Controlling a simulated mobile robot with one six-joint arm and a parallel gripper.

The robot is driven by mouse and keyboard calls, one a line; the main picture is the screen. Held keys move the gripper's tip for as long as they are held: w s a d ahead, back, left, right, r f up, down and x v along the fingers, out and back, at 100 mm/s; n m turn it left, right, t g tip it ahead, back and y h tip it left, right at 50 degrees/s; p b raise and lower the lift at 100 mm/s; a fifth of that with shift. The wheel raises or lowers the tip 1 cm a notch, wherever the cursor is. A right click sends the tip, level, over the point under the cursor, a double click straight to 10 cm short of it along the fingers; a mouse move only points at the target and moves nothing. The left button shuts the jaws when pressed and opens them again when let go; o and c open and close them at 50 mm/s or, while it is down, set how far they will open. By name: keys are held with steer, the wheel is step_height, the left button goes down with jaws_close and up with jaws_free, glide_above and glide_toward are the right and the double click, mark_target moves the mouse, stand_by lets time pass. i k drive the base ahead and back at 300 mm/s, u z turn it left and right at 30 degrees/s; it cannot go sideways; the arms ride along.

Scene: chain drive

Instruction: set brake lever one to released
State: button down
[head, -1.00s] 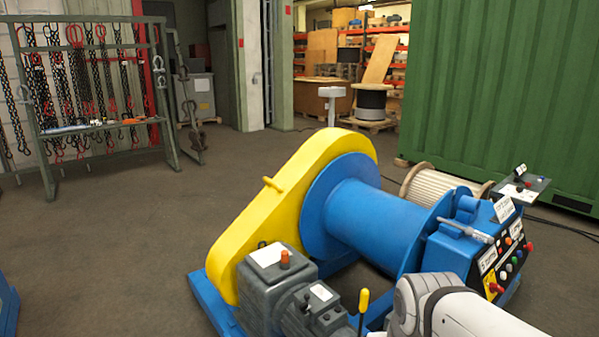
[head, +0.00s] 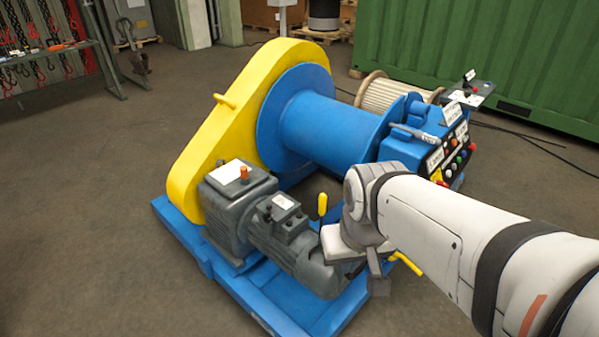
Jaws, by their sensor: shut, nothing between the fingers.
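A lever with a yellow grip (head: 322,205) stands upright beside the grey motor (head: 290,240) of the blue winch. A second yellow handle (head: 406,263) slopes down to the right, just right of my wrist. No label shows which of the two is brake lever one. My gripper (head: 379,287) points down in front of the winch, between the two handles in the picture. It looks shut and empty, and my wrist partly hides it. My arm hides the foot of the second handle, and I cannot tell whether the gripper touches it.
The winch has a yellow chain guard (head: 235,120), a blue drum (head: 325,128) and a blue base frame (head: 180,222). A control box (head: 450,150) with coloured buttons stands at its right end. A green container (head: 480,65) is behind. The floor at left is clear.

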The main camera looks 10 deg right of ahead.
mark_target(323, 197)
steer(key=u, duration=0.05)
steer(key=k, duration=1.3)
steer(key=z, duration=0.35)
steer(key=i, duration=1.9)
steer(key=u, duration=0.45)
